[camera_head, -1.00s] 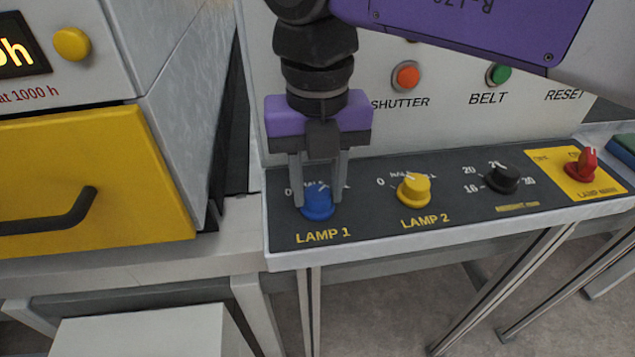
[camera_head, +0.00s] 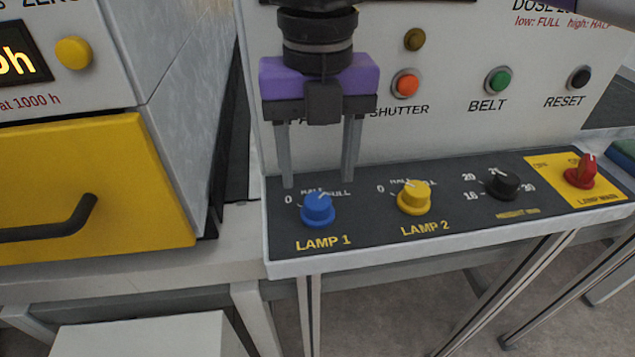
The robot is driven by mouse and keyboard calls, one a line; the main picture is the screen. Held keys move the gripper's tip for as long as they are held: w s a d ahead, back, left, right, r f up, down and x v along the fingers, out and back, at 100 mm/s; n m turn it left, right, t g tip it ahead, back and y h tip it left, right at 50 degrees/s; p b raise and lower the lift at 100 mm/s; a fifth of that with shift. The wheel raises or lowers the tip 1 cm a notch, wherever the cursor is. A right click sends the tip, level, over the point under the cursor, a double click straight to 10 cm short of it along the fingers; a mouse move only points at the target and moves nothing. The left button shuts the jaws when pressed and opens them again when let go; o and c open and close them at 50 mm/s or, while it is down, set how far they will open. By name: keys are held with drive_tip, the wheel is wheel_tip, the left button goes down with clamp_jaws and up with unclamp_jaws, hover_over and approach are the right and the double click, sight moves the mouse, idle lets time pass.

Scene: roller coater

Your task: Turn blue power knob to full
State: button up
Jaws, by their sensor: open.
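The blue power knob (camera_head: 318,210) sits above the LAMP 1 label on the dark sloping control panel. Its scale reads 0, HALF and FULL. A small white mark shows at its upper edge, toward the HALF and FULL lettering, but I cannot tell exactly which it points to. My gripper (camera_head: 317,184) is open and empty. Its two fingers point down, with their tips above and behind the knob in the picture, apart from it. The knob is fully in view.
To the right on the panel (camera_head: 375,235) are a yellow LAMP 2 knob (camera_head: 414,197), a black knob (camera_head: 502,184) and a red switch (camera_head: 580,172). SHUTTER, BELT and RESET buttons line the upright face behind. A cabinet with a yellow drawer (camera_head: 90,180) stands at left.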

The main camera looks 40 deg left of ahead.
drive_tip(key=shift+r, duration=1.45)
